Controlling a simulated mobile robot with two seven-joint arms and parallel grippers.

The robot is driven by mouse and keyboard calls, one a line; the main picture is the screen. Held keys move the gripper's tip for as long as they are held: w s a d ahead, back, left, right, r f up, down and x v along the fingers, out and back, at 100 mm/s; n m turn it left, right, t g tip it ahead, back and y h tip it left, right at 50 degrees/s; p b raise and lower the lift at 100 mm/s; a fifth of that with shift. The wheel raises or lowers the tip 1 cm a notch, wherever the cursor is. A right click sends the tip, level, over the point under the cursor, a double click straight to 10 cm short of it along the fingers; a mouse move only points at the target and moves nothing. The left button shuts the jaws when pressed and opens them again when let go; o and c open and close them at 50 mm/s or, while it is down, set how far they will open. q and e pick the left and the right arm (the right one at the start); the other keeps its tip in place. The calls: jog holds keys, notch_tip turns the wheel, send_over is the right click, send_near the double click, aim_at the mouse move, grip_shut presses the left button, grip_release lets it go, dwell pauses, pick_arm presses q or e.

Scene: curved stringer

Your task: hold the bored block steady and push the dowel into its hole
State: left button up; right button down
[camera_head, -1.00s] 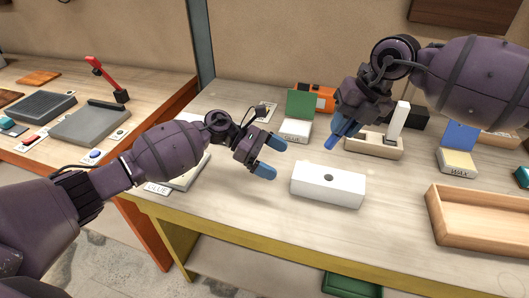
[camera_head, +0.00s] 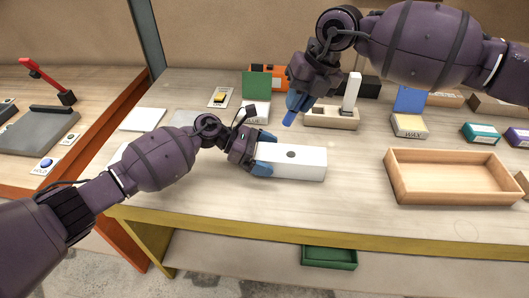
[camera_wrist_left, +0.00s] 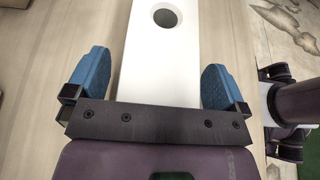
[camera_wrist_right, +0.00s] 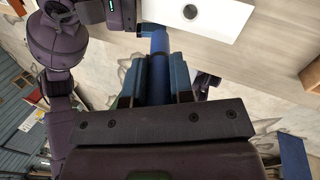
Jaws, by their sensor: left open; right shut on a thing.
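The white bored block (camera_head: 308,164) lies on the workbench, its round dark hole (camera_head: 291,154) facing up. My left gripper (camera_head: 264,156) is open, its blue fingers on either side of the block's left end. In the left wrist view the block (camera_wrist_left: 155,70) runs between the fingers, with a gap at the left finger; contact at the right finger cannot be told. My right gripper (camera_head: 296,102) is shut on the blue dowel (camera_head: 290,118), above and behind the block in the head view.
A wooden tray (camera_head: 450,194) stands on the right. Behind the block are a wooden holder (camera_head: 330,122) with a white upright piece and a box with a green lid (camera_head: 256,86). The bench's yellow front edge (camera_head: 200,220) is near. Bare bench lies between block and tray.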

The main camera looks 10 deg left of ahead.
pick_arm(q)
jog(key=c, duration=1.2)
jog(key=shift+o, duration=0.2)
pick_arm(e)
jog(key=shift+a+f+h, duration=0.3)
jog(key=shift+f+h, duration=0.15)
jog(key=shift+h, duration=0.55)
jog(key=shift+f+h, duration=0.2)
jog(key=shift+h, duration=0.7)
notch_tip(320, 180, down, 6)
jog(key=shift+f, duration=0.15)
